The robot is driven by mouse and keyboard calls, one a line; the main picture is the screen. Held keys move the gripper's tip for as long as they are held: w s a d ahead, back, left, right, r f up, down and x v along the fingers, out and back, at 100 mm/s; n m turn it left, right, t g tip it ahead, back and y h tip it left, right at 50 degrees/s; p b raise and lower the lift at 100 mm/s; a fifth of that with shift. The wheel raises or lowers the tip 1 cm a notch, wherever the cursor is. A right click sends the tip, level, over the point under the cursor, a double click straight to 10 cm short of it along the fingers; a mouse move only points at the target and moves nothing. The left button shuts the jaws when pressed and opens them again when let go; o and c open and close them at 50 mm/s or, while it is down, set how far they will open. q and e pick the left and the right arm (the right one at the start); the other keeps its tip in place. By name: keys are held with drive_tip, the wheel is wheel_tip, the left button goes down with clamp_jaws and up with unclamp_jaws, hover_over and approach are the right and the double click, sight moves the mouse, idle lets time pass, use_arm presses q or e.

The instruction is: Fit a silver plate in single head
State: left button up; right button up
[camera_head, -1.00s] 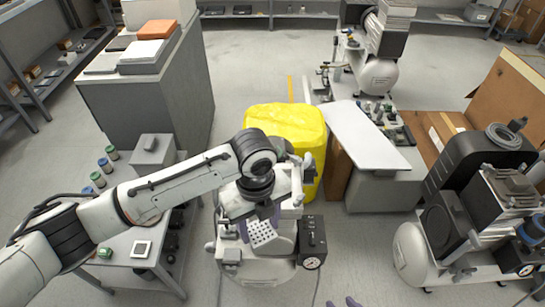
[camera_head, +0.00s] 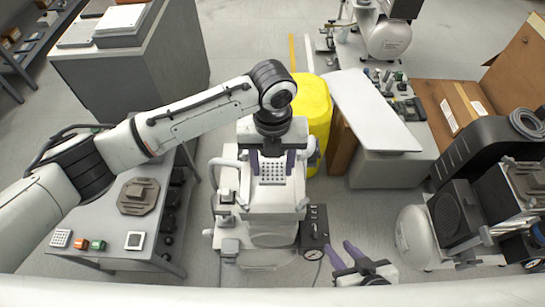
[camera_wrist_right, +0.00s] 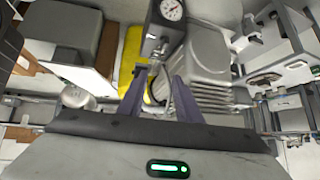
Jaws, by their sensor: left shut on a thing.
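My left gripper (camera_head: 272,163) reaches in from the left and is shut on a silver plate (camera_head: 272,175) with rows of small dark holes. The plate is between its purple fingers, over the light-coloured single-head compressor (camera_head: 267,207). I cannot tell whether the plate touches the compressor head, as the gripper hides part of it. My right gripper (camera_head: 343,255) is at the bottom, right of the compressor, with its fingers apart and nothing between them. In the right wrist view its fingers (camera_wrist_right: 160,85) stand open before a gauge and a ribbed head.
A grey table (camera_head: 110,215) at left holds a dotted plate (camera_head: 60,238), small coloured blocks, a square part (camera_head: 134,240) and a brown part (camera_head: 138,196). A yellow bin (camera_head: 312,105) stands behind the compressor. Another compressor (camera_head: 430,237) stands at right.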

use_arm(q)
wheel_tip(320, 180, down, 2)
drive_tip(key=shift+f+b, duration=0.25)
drive_tip(key=shift+b, duration=0.9)
wheel_tip(320, 180, down, 2)
drive_tip(key=b, duration=0.3)
drive_tip(key=shift+f, duration=0.6)
drive_tip(key=shift+p, duration=0.35)
drive_tip(key=shift+w+p, duration=0.1)
drive_tip(key=shift+p, duration=0.2)
drive_tip(key=shift+f+p, duration=0.25)
drive_tip(key=shift+p, duration=0.1)
